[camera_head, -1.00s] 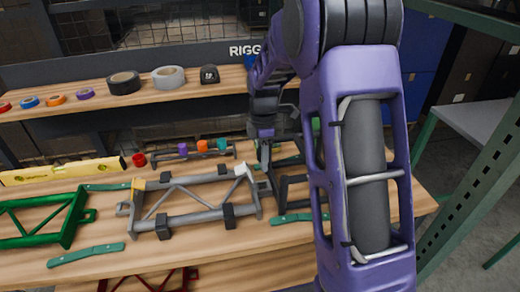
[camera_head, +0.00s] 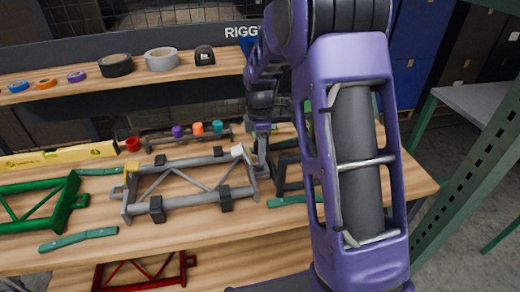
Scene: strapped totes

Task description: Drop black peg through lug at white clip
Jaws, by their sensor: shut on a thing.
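My gripper (camera_head: 262,170) points down at the frame's right end, just right of the white clip. It is shut on the black peg, which is too small and dark to make out against the fingers. The lug by the white clip is hidden behind my gripper, so I cannot tell whether the peg touches it.
A rack (camera_head: 188,137) with purple, orange and teal pegs stands behind the frame, beside a red cup (camera_head: 133,144). A green frame (camera_head: 45,208) lies left and a dark frame (camera_head: 290,178) right. Green straps (camera_head: 78,240) lie on the bench. A tape shelf (camera_head: 130,85) runs behind.

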